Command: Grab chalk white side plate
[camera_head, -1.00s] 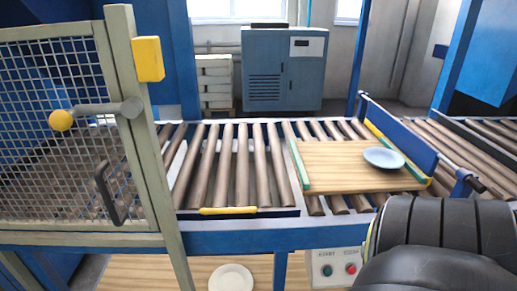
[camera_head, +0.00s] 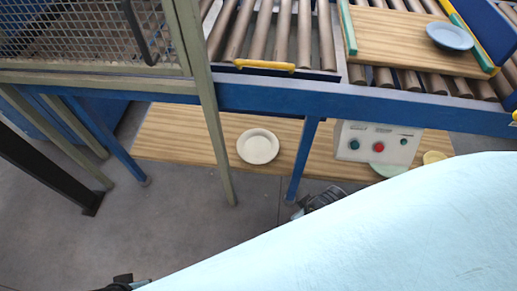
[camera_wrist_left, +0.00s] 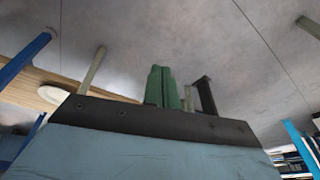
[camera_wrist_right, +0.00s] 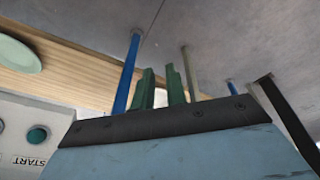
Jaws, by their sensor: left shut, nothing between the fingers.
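The chalk white side plate (camera_head: 258,146) lies on the low wooden shelf under the conveyor in the head view, left of a blue leg. A pale plate (camera_wrist_left: 52,95) on wood, likely the same one, shows at the left of the left wrist view, partly hidden by my gripper body. My left gripper (camera_wrist_left: 164,72) has its green fingers together, empty, over the floor and apart from the plate. My right gripper (camera_wrist_right: 160,72) has its green fingers a little apart with nothing between them. A large pale blue surface fills the lower right of the head view.
A blue plate (camera_head: 449,36) sits on the wooden board above. A slanted post (camera_head: 212,120) stands left of the white plate. Grey floor lies in front.

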